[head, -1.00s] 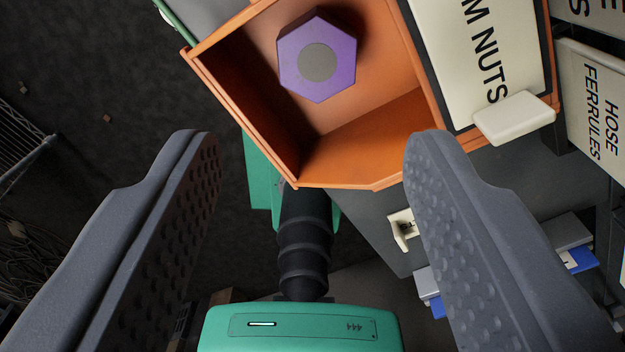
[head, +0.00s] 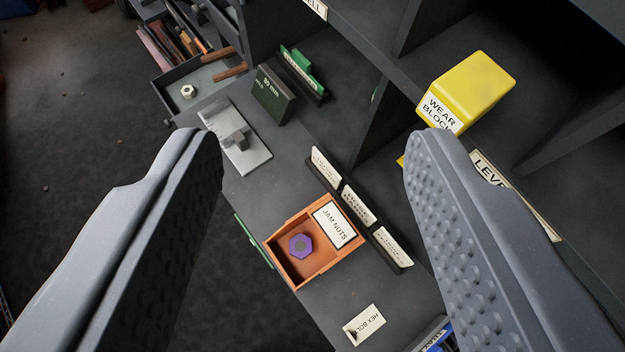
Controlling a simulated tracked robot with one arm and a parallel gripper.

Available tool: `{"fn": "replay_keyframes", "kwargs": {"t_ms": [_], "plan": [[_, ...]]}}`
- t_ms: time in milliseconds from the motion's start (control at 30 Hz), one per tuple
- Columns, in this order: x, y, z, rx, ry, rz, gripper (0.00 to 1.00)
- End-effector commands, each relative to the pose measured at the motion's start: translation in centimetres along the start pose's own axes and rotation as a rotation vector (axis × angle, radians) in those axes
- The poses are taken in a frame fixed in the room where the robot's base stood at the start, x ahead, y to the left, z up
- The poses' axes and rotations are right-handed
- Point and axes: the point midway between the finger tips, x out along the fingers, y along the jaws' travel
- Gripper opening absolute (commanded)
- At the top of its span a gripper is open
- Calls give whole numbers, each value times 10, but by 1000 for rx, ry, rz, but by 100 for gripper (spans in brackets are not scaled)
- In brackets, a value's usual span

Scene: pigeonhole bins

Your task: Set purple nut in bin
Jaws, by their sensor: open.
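The purple nut (head: 300,246) is a hexagon with a dark round centre. It lies inside the orange bin (head: 319,272), which carries a white label reading JAM NUTS (head: 335,224). The bin sits on a grey shelf ledge, low in the middle of the head view. My gripper (head: 315,150) is open and empty, its two grey textured fingers wide apart. The bin and nut show between the fingers, well beyond them, and nothing touches the nut but the bin.
A yellow wear block bin (head: 478,85) stands by the right finger among dark pigeonhole dividers. A grey metal piece (head: 237,138), a green block (head: 272,97) and a tray holding a pale nut (head: 188,91) lie farther along the ledge. Label holders (head: 358,205) stand behind the orange bin.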

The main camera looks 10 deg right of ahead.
Motion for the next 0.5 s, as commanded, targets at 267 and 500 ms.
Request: {"fn": "replay_keyframes", "kwargs": {"t_ms": [267,500], "plan": [[-100,1,-46,18,262,-39,49],[-120,2,-53,22,311,-47,49]]}}
